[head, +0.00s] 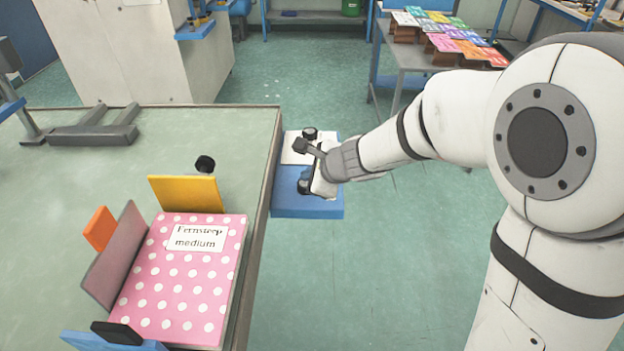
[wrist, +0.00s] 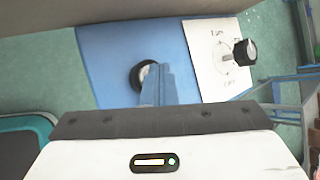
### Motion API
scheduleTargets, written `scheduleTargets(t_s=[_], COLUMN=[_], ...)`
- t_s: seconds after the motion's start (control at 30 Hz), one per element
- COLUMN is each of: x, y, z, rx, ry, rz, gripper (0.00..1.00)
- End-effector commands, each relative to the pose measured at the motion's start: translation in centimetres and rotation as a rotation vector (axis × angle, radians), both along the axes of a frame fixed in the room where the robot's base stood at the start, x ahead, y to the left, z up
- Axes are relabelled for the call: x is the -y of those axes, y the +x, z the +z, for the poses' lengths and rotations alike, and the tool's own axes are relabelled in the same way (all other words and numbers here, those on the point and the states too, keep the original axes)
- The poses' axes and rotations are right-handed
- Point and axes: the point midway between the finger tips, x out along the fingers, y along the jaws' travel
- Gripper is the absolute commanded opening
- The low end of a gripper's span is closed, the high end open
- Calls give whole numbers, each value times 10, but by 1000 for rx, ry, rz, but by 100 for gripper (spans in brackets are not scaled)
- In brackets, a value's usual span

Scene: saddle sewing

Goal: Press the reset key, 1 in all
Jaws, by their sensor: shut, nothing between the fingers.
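A blue control box (head: 308,211) sits at the right edge of the table, with a white plate (head: 292,156) on its far part. A round black piece with a pale centre (wrist: 138,77) is on the blue face in the wrist view, partly hidden behind my fingers; no label shows that it is the reset key. A black knob (wrist: 245,52) stands on the white plate, with dial marks beside it; it also shows in the head view (head: 310,133). My gripper (wrist: 157,72) is shut and empty, its tips in front of the round black piece. Contact cannot be told.
Another table behind holds several coloured packs (head: 440,35). Open floor lies to the right of the box.

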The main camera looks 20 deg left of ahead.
Motion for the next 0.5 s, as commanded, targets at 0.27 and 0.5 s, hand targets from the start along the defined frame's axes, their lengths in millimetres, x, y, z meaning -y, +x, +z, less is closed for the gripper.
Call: scheduleTargets(t_s=[0.27, 0.5], x=[0, 0], y=[0, 0], z=[14, 19], rx=[-1, -1], ry=[-1, -1], rz=[0, 0], gripper=[0, 0])
